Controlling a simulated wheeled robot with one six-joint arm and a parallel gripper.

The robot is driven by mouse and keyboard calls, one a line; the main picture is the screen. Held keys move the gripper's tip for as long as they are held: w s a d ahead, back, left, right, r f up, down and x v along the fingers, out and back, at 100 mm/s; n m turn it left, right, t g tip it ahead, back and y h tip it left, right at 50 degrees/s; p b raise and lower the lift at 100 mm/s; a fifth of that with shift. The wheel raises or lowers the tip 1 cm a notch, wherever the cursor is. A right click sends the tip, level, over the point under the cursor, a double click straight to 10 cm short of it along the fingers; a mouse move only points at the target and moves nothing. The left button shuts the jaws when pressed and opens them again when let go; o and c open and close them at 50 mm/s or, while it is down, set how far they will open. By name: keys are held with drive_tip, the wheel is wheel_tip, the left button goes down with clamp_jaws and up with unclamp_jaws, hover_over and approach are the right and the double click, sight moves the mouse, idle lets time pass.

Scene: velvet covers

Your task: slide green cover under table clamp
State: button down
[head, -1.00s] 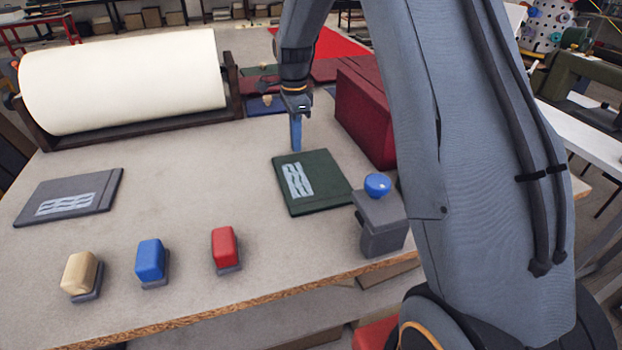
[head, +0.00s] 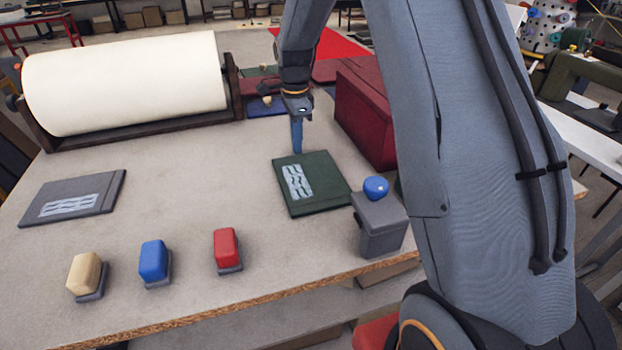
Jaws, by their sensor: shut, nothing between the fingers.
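The green cover (head: 318,192) lies flat on the table (head: 205,205), with a pale wavy patch on its left part. The table clamp, a grey block (head: 380,226) with a blue knob (head: 376,188), stands at the cover's near right corner. The clamp hides that corner, so I cannot tell whether the cover is under it. My gripper (head: 297,150) points down at the cover's far edge, near its far left corner. It is shut and empty. I cannot tell whether its tips touch the cover.
A dark red box (head: 362,115) stands just right of my gripper. A large white roll (head: 125,85) sits in a dark cradle at the back left. A grey cover (head: 72,197) lies at the left. Beige, blue and red blocks (head: 227,248) line the front. The table's middle is clear.

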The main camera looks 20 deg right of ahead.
drive_tip(key=shift+s, duration=0.15)
drive_tip(key=shift+s+p, duration=0.35)
drive_tip(key=shift+s, duration=0.05)
